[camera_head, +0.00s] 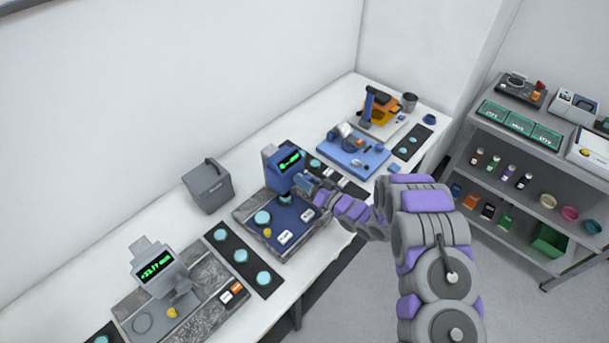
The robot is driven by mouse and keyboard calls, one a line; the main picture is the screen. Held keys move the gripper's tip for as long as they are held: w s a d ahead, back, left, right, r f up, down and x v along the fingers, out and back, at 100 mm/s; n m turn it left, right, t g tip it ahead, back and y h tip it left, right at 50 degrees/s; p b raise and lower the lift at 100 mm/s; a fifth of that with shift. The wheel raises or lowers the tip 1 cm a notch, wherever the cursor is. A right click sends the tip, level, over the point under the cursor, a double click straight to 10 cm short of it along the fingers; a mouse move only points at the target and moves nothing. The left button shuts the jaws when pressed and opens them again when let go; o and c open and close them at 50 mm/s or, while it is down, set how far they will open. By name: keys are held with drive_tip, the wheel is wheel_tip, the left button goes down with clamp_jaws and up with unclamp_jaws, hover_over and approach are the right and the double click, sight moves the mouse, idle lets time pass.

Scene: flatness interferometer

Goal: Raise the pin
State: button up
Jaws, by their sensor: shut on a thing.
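The blue instrument (283,176) stands on a dark granite plate with a blue top, at the middle of the bench. Its screen (289,161) shows green marks. My gripper (307,184) reaches in from the right and is shut at the right side of the instrument's head. What it holds appears to be the pin, but it is too small and too hidden by the fingers to make out clearly. A pale teal disc (263,217), a yellow knob (267,232) and white blocks (285,237) sit on the plate below.
A grey instrument (160,270) with a green readout stands at front left. A grey box (208,187) is behind. A black strip (222,237) holds teal discs. A blue tray station (352,150) lies beyond my gripper. A grey shelf (520,215) stands at right.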

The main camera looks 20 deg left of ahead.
drive_tip(key=m+p, duration=0.1)
drive_tip(key=m, duration=0.2)
drive_tip(key=m+p, duration=0.2)
drive_tip(key=m, duration=0.1)
drive_tip(key=shift+w+d+m, duration=0.15)
drive_tip(key=shift+d+m, duration=0.05)
drive_tip(key=shift+m, duration=0.1)
drive_tip(key=shift+f+m+p, duration=0.15)
drive_tip(key=shift+m+p, duration=0.25)
drive_tip(key=shift+m, duration=0.75)
drive_tip(key=shift+f+m+p, duration=0.1)
drive_tip(key=shift+m+p, duration=0.25)
drive_tip(key=shift+m, duration=0.8)
drive_tip(key=o, duration=1)
drive_tip(key=shift+w+d, duration=0.15)
drive_tip(key=shift+w, duration=0.05)
drive_tip(key=shift+s, duration=0.15)
drive_tip(key=b+v, duration=0.2)
drive_tip(key=v, duration=1.5)
drive_tip(key=shift+s+d, duration=0.1)
drive_tip(key=shift+d, duration=0.05)
